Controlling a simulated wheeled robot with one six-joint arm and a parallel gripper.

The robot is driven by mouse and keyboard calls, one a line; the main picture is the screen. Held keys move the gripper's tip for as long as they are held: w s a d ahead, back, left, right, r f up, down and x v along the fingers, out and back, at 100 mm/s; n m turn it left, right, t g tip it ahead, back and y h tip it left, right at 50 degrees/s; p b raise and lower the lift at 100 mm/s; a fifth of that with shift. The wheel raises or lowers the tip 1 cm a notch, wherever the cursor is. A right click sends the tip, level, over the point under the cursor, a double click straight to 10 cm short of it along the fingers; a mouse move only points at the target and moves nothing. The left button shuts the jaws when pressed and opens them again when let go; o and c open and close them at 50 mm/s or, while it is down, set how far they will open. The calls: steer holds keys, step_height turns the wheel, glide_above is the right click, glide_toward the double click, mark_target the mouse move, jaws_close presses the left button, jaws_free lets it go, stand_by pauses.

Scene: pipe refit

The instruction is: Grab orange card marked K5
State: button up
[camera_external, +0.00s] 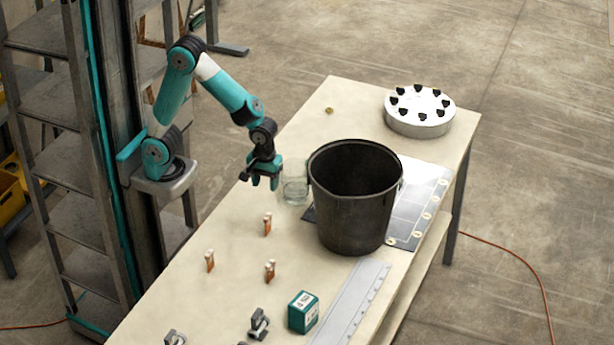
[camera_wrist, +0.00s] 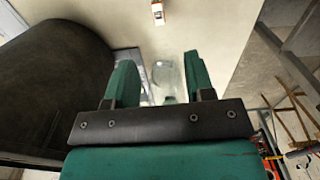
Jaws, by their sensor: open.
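Three small upright orange pieces with pale tops stand on the table in the external view: one nearest my gripper (camera_external: 267,226), one at the left (camera_external: 209,263) and one lower down (camera_external: 270,272). They are too small for me to read any K5 marking or tell which is the card. One orange and white piece (camera_wrist: 158,13) shows at the top of the wrist view. My gripper (camera_external: 264,184) is open and empty, above the table beside the clear glass (camera_external: 294,190). In the wrist view its two teal fingers (camera_wrist: 160,72) are spread, with the glass (camera_wrist: 166,76) seen between them.
A large black bucket (camera_external: 352,205) stands right of my gripper, partly over a dark panel (camera_external: 405,228). A white disc with black knobs (camera_external: 418,124) is behind. A teal box (camera_external: 303,312), grey clamp (camera_external: 258,324) and metal strip (camera_external: 352,300) lie in front.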

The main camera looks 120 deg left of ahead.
mark_target(268, 215)
step_height(268, 215, down, 16)
steer(key=shift+w+r, duration=0.1)
steer(key=shift+r, duration=0.15)
steer(key=shift+c, duration=0.2)
jaws_close()
